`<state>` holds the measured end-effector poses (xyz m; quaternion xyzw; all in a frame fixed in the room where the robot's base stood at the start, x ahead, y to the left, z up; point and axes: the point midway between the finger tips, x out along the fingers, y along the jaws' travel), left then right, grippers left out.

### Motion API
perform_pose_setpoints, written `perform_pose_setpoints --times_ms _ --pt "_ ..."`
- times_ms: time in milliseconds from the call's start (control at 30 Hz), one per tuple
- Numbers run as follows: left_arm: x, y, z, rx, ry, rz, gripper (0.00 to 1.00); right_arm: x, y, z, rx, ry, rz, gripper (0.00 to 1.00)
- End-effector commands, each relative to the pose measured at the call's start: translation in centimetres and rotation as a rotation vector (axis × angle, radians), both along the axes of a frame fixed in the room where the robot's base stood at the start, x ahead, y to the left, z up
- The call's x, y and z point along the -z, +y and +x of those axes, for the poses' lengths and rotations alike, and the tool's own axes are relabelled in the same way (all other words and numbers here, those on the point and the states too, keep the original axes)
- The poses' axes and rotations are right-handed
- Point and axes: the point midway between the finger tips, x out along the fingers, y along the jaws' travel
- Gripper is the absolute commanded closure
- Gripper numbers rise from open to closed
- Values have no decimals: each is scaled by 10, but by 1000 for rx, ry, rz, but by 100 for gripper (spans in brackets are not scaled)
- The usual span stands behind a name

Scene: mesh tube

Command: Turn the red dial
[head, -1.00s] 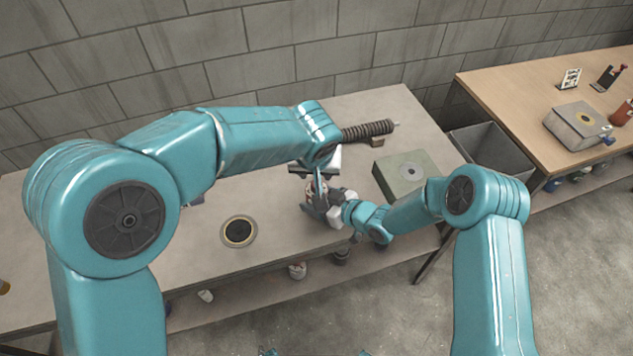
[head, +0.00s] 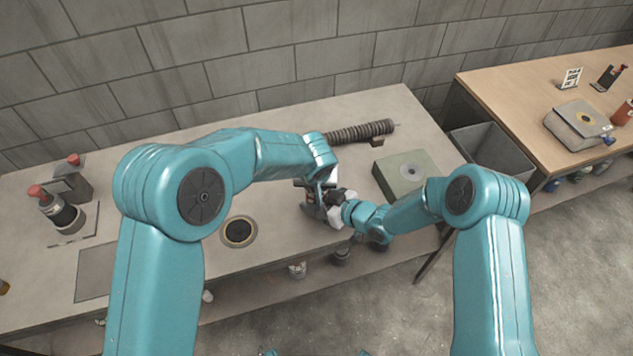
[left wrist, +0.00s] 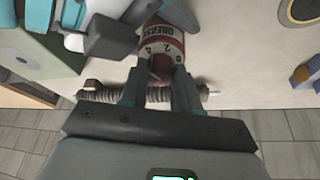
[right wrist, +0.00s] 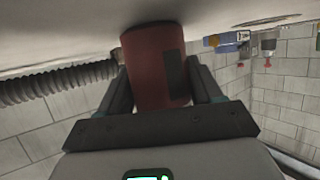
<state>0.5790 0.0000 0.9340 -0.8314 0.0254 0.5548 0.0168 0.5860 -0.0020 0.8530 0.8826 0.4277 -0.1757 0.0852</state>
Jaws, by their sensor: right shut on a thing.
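A red can with a white band reading GREASE and dial numbers (left wrist: 160,42) shows in the left wrist view. A dark red knob (left wrist: 160,68) sits at its near end, between the fingertips of my left gripper (left wrist: 162,72). These fingers are apart, on either side of the knob; I cannot tell if they touch it. My right gripper (right wrist: 160,88) is shut on the red can body (right wrist: 156,62), one finger on each side. In the head view my right gripper (head: 322,207) comes in from the right, just below my left one (head: 322,180). The can is mostly hidden there.
A ribbed hose (head: 358,131) lies behind the grippers. A green box (head: 405,178) stands to the right, with a grey bin (head: 490,145) beyond. A ringed opening (head: 239,232) and a red-capped bottle (head: 62,215) are to the left. Open bench lies between.

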Motion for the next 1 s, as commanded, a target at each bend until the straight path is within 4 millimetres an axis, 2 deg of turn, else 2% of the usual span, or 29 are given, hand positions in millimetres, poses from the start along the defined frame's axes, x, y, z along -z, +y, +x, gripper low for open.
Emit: perform_pose_setpoints --times_ms 33,67,467,667,1000 --pt "0 0 0 0 0 0 91 0 0 0 0 -1 1 71" --pt "0 0 0 0 0 0 100 0 0 0 0 -1 1 71" --pt "0 1 0 56 1 -2 100 0 0 0 1 -2 0 71" --pt "0 2 0 184 4 -1 100 0 0 0 1 -2 0 71" --pt "0 5 1 494 3 -2 100 0 0 1 1 -2 0 71"
